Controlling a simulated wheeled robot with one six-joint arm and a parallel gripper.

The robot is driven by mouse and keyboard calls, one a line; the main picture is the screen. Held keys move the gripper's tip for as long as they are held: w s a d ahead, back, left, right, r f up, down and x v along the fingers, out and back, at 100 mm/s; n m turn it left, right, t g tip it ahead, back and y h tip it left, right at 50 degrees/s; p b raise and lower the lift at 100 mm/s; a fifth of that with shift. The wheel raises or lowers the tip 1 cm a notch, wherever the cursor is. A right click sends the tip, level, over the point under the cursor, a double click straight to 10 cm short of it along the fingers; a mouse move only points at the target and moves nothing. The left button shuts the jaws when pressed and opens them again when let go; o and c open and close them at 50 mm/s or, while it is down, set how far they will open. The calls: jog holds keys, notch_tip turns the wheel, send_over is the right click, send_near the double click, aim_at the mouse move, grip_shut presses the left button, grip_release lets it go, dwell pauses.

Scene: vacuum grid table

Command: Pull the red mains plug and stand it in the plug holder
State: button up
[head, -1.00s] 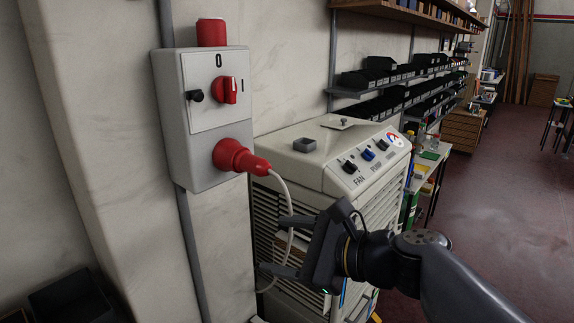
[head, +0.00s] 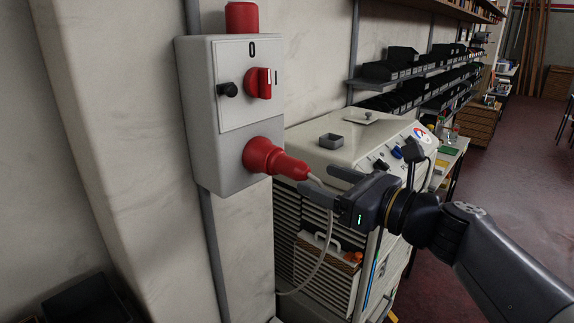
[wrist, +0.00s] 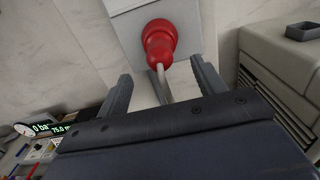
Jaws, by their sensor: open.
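The red mains plug (head: 290,166) sits in the red socket on the lower front of the grey switch box (head: 231,183); it points outward and slightly down, with a pale cable hanging from its end. In the wrist view the plug (wrist: 159,46) shows ahead, between the finger directions. My gripper (head: 323,180) is open just outside the plug's cable end, with the cable running between its fingers. It holds nothing. A small square grey cup, seemingly the plug holder (head: 331,141), stands on the cream machine's top; it also shows in the wrist view (wrist: 305,31).
The cream machine (head: 370,139) with knobs and a louvred front stands right of and behind the box, close to my gripper. A red rotary switch (head: 259,83) is above the plug. Shelves of black bins (head: 405,65) line the wall. Floor at right is clear.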

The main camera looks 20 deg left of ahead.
aim_at(290, 167)
jog(key=shift+x, duration=4.2)
jog(key=c, duration=1.3)
jog(key=shift+v, duration=3)
